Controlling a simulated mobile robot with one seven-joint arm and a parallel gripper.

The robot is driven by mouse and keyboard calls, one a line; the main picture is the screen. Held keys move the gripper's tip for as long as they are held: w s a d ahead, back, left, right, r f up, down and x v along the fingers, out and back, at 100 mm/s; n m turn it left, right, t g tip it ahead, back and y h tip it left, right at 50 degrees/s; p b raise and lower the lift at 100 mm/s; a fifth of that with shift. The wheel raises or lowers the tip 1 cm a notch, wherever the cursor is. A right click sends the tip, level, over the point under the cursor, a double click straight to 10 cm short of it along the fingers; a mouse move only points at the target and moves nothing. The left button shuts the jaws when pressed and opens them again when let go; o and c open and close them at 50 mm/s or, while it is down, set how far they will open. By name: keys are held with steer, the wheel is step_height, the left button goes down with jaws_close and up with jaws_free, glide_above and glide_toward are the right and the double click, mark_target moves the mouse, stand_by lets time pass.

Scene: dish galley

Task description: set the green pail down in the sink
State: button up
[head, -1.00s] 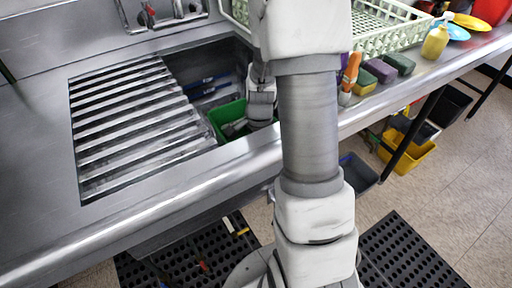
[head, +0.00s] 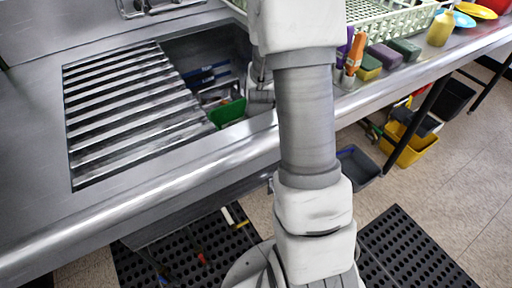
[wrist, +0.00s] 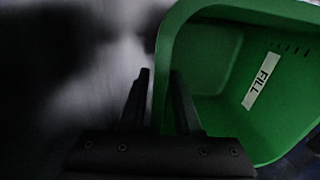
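The green pail (head: 228,112) is inside the sink basin (head: 205,52), to the right of the slatted rack. The basin's front edge and my arm hide part of it. In the wrist view the pail (wrist: 225,50) shows its open inside, with a white "FILL" label. My gripper (wrist: 161,78) has one finger outside and one inside the pail's wall, close against it, so it appears shut on the wall. In the head view the fingertips are hidden. I cannot tell whether the pail's base touches the basin floor.
The slatted rack (head: 125,110) covers the left of the sink. Blue-handled items (head: 208,75) lie in the basin behind the pail. A pale green dish rack (head: 385,32) and several sponges (head: 382,57) stand on the right counter. Bins (head: 405,145) are below.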

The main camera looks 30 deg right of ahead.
steer(key=shift+r, duration=0.1)
step_height(320, 180, up, 17)
steer(key=s+p, duration=0.2)
steer(key=p, duration=0.5)
steer(key=s+a+r+n+t, duration=0.5)
steer(key=s+a+r+n, duration=0.8)
steer(key=r+n, duration=0.4)
steer(key=shift+n, duration=0.3)
step_height(320, 180, up, 15)
steer(key=p, duration=1.5)
steer(key=shift+s+d+p, duration=0.1)
steer(key=shift+d+p, duration=0.05)
steer(key=shift+p, duration=0.25)
